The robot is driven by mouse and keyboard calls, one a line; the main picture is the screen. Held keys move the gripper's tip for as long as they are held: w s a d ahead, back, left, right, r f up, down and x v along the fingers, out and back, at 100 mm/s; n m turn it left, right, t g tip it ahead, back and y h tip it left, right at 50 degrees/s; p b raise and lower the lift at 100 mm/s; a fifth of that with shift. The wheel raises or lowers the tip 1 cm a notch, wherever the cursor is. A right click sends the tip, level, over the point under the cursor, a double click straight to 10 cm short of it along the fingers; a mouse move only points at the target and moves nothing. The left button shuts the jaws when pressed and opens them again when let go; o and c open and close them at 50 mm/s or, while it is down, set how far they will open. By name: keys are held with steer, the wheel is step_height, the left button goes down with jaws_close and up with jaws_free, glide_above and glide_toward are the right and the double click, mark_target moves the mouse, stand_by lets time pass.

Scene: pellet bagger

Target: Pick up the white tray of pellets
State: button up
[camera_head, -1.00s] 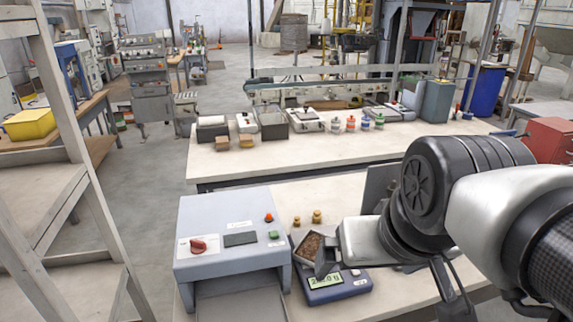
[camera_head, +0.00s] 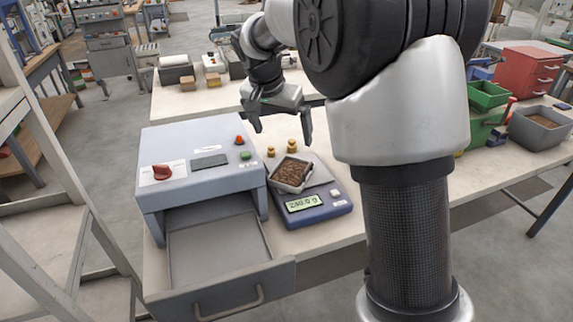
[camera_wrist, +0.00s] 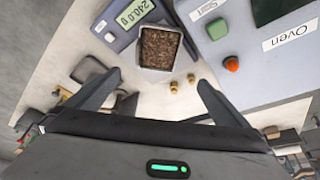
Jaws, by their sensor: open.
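The white tray of pellets (camera_head: 290,174) sits on the blue scale (camera_head: 314,205), filled with brown pellets. The scale's display appears to read about 240.0 g. The tray of pellets also shows in the wrist view (camera_wrist: 159,48), beyond my fingertips. My gripper (camera_head: 281,122) is open and empty, above the bench behind the scale, apart from the tray. Its two fingers show spread in the wrist view (camera_wrist: 158,86), with nothing between them.
The grey oven (camera_head: 200,160) stands just left of the scale, its drawer (camera_head: 215,245) pulled out. Two small brass weights (camera_head: 292,146) stand behind the tray. Green bins (camera_head: 487,95), a grey bin (camera_head: 540,127) and a red cabinet (camera_head: 527,72) lie right.

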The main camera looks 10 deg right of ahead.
glide_toward(295, 173)
steer(key=shift+w+f+b, duration=0.25)
steer(key=shift+w+b, duration=0.1)
steer(key=shift+w, duration=0.05)
steer(key=x, duration=0.5)
steer(key=shift+s+f, duration=0.25)
steer(key=shift+s, duration=0.05)
steer(key=shift+r, duration=0.1)
steer(key=c, duration=1.3)
